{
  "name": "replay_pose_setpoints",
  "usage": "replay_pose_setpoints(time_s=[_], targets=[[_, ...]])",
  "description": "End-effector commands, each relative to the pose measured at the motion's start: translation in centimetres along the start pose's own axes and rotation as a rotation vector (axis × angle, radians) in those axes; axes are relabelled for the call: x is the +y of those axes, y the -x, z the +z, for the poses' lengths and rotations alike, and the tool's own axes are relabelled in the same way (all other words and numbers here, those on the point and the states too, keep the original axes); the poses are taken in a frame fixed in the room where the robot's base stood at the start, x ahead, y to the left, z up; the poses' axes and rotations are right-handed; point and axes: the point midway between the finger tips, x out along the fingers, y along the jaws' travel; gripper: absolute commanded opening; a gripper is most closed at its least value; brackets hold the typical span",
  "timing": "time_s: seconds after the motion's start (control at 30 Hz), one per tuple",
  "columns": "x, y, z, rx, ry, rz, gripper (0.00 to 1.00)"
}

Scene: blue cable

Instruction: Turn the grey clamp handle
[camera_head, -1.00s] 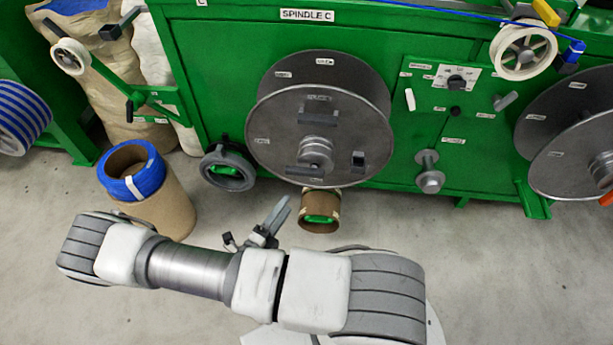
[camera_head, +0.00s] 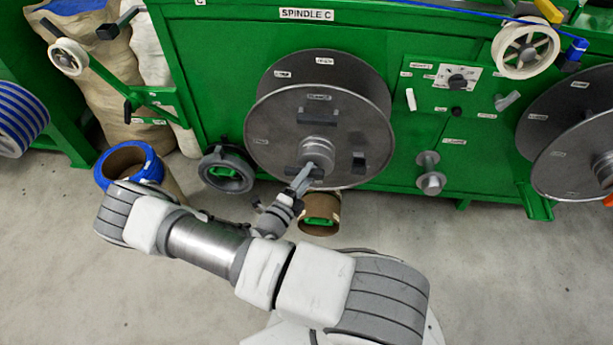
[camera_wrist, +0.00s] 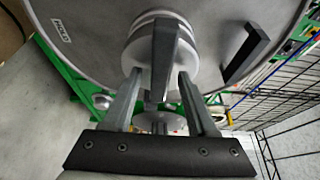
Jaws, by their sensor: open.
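The grey clamp handle (camera_wrist: 165,50) is a dark grey bar across the pale round hub (camera_wrist: 140,45) of the large grey reel (camera_head: 270,125). In the wrist view it runs down towards me between my two fingers. My gripper (camera_wrist: 160,76) is open, one finger on each side of the handle's lower end. I cannot tell whether either finger touches it. In the head view my gripper (camera_head: 304,176) is at the lower front of the hub and partly covers the handle there.
Dark blocks (camera_head: 358,161) stick out from the reel face; one shows right of my gripper in the wrist view (camera_wrist: 245,52). A cardboard tube (camera_head: 318,228) stands below the reel. The green machine (camera_head: 215,60) is behind. A black wire fence (camera_wrist: 280,105) shows right in the wrist view.

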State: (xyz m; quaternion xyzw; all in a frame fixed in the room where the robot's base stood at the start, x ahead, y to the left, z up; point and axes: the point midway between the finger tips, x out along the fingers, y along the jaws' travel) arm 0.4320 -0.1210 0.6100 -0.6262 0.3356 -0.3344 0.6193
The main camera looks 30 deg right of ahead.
Motion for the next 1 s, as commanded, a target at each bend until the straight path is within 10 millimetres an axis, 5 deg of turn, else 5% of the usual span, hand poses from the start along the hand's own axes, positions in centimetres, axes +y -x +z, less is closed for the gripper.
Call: replay_pose_setpoints(time_s=[0.03, 0.33, 1.0], targets=[[0.01, 0.01, 0.00, 0.000, 0.000, 0.000, 0.56], [0.01, 0.04, 0.00, 0.000, 0.000, 0.000, 0.02], [0.01, 0.06, 0.01, 0.000, 0.000, 0.000, 0.00]])
